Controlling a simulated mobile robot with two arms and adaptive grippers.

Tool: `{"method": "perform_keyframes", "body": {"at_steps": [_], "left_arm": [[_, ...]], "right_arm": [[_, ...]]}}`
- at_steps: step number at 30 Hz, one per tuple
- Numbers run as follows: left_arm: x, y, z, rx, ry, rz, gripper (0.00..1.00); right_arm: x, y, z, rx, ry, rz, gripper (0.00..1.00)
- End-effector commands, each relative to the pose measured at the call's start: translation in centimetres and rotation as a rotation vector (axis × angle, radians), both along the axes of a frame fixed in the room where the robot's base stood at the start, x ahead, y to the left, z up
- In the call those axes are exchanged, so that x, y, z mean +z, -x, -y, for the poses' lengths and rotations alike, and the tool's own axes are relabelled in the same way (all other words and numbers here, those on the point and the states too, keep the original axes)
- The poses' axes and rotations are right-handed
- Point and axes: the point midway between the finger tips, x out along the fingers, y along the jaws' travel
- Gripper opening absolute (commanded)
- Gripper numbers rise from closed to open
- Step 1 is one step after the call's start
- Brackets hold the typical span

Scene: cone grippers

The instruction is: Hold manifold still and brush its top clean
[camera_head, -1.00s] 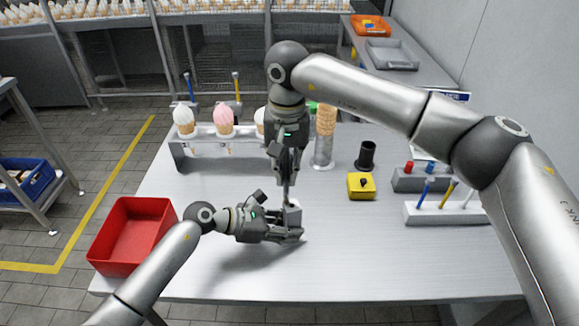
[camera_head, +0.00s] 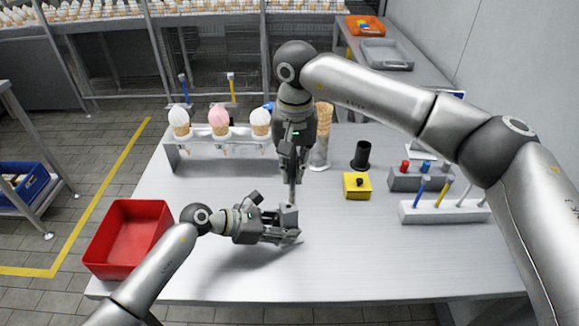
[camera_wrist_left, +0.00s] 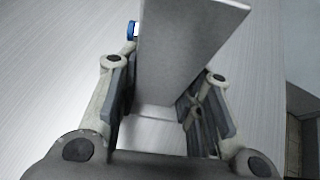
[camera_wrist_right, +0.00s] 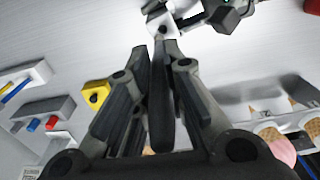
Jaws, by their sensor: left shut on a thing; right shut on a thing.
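The manifold is a grey block (camera_head: 288,219) above the front middle of the table. My left gripper (camera_head: 284,232) is shut around its sides. In the left wrist view the block (camera_wrist_left: 180,60) stands between the two finger pads. My right gripper (camera_head: 291,172) points down above the manifold, shut on a brush (camera_head: 291,194) whose thin shaft reaches the block's top. In the right wrist view the brush's dark handle (camera_wrist_right: 160,100) lies between the fingers, with the manifold's top (camera_wrist_right: 160,24) beyond it. The brush's tip is too small to tell whether it touches.
A red bin (camera_head: 105,238) stands at the table's left. A cone rack (camera_head: 172,155) is at the back left. A yellow box (camera_head: 357,194), black cup (camera_head: 362,154) and tool holder (camera_head: 432,213) stand at the right. The table's front right is clear.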

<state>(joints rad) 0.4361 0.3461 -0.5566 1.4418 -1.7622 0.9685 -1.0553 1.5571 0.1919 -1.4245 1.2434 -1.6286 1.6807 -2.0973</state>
Motion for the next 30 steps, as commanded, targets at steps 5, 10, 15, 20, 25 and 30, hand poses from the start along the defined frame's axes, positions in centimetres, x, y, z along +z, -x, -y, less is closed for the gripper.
{"method": "perform_keyframes", "body": {"at_steps": [5,10,15,20,25,30], "left_arm": [[-0.1,0.1,0.0,0.000,0.002,-0.003,0.11],[0.0,0.1,0.0,0.000,0.002,-0.003,0.11],[0.0,0.1,0.0,0.000,0.002,-0.003,0.11],[0.0,0.1,0.1,0.000,0.003,-0.003,0.11],[0.0,0.1,0.1,-0.001,0.002,-0.002,0.11],[0.0,0.1,0.1,-0.001,0.002,-0.002,0.11]], "right_arm": [[-0.3,0.0,0.1,-0.001,0.005,-0.003,0.00],[-0.3,0.1,-0.1,-0.001,0.005,-0.003,0.00],[-0.2,0.3,-0.9,0.001,0.004,-0.004,0.00],[-0.2,0.5,-1.5,0.001,0.003,-0.004,0.00],[-0.1,0.7,-2.0,0.000,0.003,-0.004,0.00],[0.0,0.7,-2.1,0.000,0.002,-0.003,0.00]]}}
